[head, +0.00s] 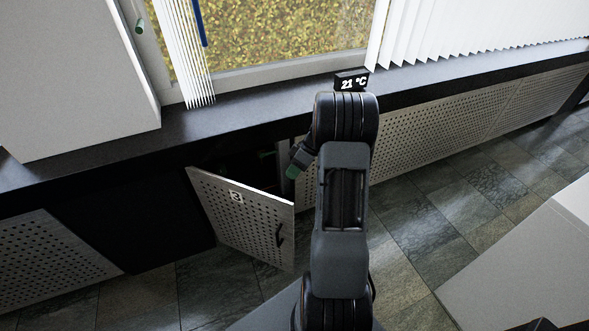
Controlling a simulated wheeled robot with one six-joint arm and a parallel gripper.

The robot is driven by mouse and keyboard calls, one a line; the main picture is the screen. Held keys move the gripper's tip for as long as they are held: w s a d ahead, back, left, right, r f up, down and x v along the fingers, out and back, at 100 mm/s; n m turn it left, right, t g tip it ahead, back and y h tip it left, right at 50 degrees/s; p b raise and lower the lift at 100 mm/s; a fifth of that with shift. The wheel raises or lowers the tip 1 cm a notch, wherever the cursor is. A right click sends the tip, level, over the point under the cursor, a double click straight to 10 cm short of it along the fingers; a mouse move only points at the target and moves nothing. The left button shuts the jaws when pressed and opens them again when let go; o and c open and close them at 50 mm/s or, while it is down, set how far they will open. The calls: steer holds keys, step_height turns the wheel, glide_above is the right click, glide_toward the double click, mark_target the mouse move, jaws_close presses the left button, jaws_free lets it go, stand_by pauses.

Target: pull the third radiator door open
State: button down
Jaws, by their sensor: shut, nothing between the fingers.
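The radiator door marked 3 (232,212) is a perforated light metal panel in the head view, left of my arm. It stands open, with its right edge swung out from the frame and a dark gap behind its top edge. Its dark handle (280,235) is near the right edge. My gripper (292,171) shows as a small dark part with a green end, just above and beyond the door's free right corner, beside the opening. It is shut and looks apart from the handle. My arm hides part of the frame to the right.
A black sill (240,125) runs above the doors, with a 21 °C display (352,80) on it. More perforated panels (450,115) stretch to the right. A white cabinet (75,75) is upper left. A white block (535,260) stands lower right. Tiled floor (440,215) lies between.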

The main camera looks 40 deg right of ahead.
steer(key=s+a+f+b, duration=0.1)
steer(key=a+f, duration=0.3)
steer(key=a, duration=0.2)
steer(key=shift+s+a+f, duration=0.2)
steer(key=shift+s+a, duration=0.15)
